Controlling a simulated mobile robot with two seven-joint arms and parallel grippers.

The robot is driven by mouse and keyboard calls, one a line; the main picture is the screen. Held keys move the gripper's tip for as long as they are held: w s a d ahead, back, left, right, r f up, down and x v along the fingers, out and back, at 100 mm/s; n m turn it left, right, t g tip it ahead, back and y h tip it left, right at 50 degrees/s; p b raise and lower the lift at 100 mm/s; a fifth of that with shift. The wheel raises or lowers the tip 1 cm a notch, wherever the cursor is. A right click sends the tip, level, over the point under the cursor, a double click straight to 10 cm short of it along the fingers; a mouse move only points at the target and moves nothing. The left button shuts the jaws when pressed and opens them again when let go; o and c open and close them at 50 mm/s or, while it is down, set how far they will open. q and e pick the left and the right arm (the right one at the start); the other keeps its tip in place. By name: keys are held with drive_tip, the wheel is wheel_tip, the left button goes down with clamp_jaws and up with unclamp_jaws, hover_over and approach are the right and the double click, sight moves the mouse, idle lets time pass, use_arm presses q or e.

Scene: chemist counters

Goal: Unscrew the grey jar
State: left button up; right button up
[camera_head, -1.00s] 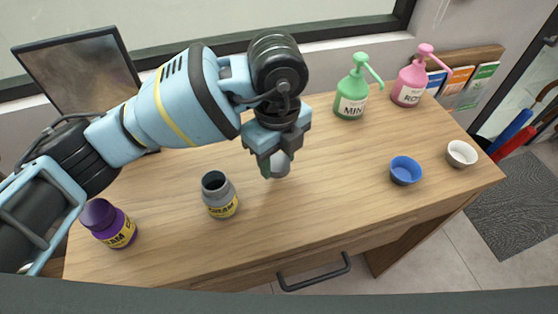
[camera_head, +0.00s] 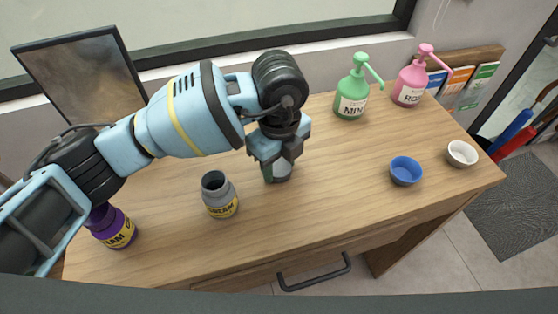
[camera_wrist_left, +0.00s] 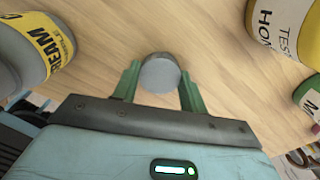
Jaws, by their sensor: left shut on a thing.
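The grey jar (camera_head: 219,196), with a yellow CREAM label, stands upright on the wooden counter, its dark mouth open and no lid on it. It also shows at the left edge of the left wrist view (camera_wrist_left: 32,52). My left gripper (camera_head: 277,171) is to the right of the jar, low over the counter and pointing down. Its green fingers are shut on a round grey lid (camera_wrist_left: 160,74), seen between the fingertips in the left wrist view. I cannot tell whether the lid touches the counter. My right gripper is not in view.
A purple jar (camera_head: 115,228) stands at left, partly behind my arm. Green (camera_head: 352,92) and pink (camera_head: 410,82) pump bottles stand at the back. Blue (camera_head: 405,171) and white (camera_head: 462,154) bowls sit at right. A yellow-labelled container (camera_wrist_left: 283,28) is near the gripper. The middle counter is clear.

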sight(279, 168)
use_arm(q)
drive_tip(key=o, duration=1.1)
drive_tip(key=shift+f, duration=0.1)
wheel_tip(279, 168, up, 12)
drive_tip(key=shift+r+p, duration=0.15)
drive_tip(key=shift+p, duration=0.25)
drive_tip(key=shift+s, duration=0.1)
